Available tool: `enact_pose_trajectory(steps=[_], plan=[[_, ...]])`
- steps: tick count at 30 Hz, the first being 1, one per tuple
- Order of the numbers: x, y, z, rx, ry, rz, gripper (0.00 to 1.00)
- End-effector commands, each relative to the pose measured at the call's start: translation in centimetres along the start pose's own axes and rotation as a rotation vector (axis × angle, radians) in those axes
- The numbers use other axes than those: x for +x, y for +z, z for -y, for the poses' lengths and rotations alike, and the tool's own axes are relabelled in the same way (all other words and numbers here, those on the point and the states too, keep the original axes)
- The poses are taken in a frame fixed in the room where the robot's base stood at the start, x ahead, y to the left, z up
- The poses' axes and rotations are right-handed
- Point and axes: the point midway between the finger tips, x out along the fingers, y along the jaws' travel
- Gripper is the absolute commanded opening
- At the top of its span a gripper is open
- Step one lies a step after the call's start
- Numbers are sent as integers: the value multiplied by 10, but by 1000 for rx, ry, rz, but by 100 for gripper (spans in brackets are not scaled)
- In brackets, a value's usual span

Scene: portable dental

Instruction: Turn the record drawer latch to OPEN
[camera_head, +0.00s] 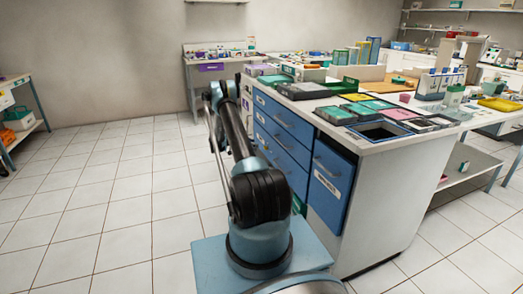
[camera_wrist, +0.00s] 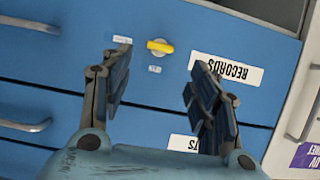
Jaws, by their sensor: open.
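The record drawer latch (camera_wrist: 160,47) is a small yellow knob on a blue drawer front, seen in the wrist view. Its handle lies roughly crosswise in the picture. Two small white tags, one to its upper left and one just below, are too small to read. A "RECORDS" label (camera_wrist: 226,70) shows upside down to its right. My gripper (camera_wrist: 157,88) is open and empty, with its two fingers spread below the latch in the picture and apart from it. In the head view the latch cannot be made out, and my arm hides part of the cabinet front.
The blue drawers (camera_head: 283,122) have bar handles, one of which (camera_wrist: 25,125) shows at the left in the wrist view. Trays and boxes crowd the white cabinet's top (camera_head: 400,142). The tiled floor (camera_head: 110,190) to the left is clear.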

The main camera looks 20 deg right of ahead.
Motion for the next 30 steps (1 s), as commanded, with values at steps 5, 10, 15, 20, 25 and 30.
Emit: enact_pose_trajectory(steps=[5, 10, 15, 20, 25, 30], plan=[[32, 0, 0, 1, 1, 0, 55], [57, 0, 0, 1, 1, 0, 55], [71, 0, 0, 0, 0, 0, 55], [75, 0, 0, 0, -1, 0, 55], [76, 0, 0, 0, -1, 0, 55], [75, 0, 0, 0, 0, 0, 28]])
